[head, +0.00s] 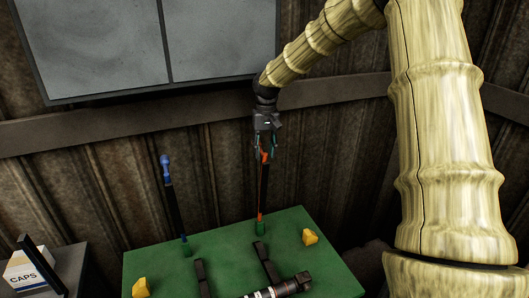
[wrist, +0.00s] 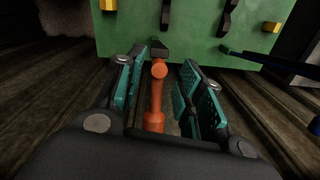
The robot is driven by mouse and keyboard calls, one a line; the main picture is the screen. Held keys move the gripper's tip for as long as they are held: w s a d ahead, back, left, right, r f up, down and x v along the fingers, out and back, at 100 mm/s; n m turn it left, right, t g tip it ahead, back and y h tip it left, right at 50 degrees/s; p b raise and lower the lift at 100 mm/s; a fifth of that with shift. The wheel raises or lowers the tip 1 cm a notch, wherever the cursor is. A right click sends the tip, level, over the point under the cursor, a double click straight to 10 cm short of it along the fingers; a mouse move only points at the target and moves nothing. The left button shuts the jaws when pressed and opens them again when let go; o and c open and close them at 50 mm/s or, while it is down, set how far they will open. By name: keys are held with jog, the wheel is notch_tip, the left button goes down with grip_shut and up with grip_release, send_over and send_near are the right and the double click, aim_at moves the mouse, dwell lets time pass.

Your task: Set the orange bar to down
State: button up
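The orange bar (head: 261,190) stands upright at the back of the green table (head: 222,229), with an orange handle at its top and a dark length beside a thin orange edge below. My gripper (head: 264,152) points down over the handle's top. In the wrist view, the orange handle (wrist: 157,95) with its round knob lies between the two teal-padded fingers of my gripper (wrist: 161,68). The fingers are apart, with a gap visible on each side of the handle. The bar's lower part is mostly hidden in that view.
A blue-topped bar (head: 167,170) stands to the left on the same table. Yellow blocks (head: 310,237), black supports (head: 266,258) and a dark shaft (head: 277,289) are on the table. A CAPS box (head: 30,268) sits at the far left. A corrugated wall is behind.

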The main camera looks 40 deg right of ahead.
aim_at(265, 153)
jog(key=shift+s+f+p, duration=0.15)
jog(key=shift+f+p, duration=0.2)
jog(key=shift+f, duration=1.2)
grip_shut()
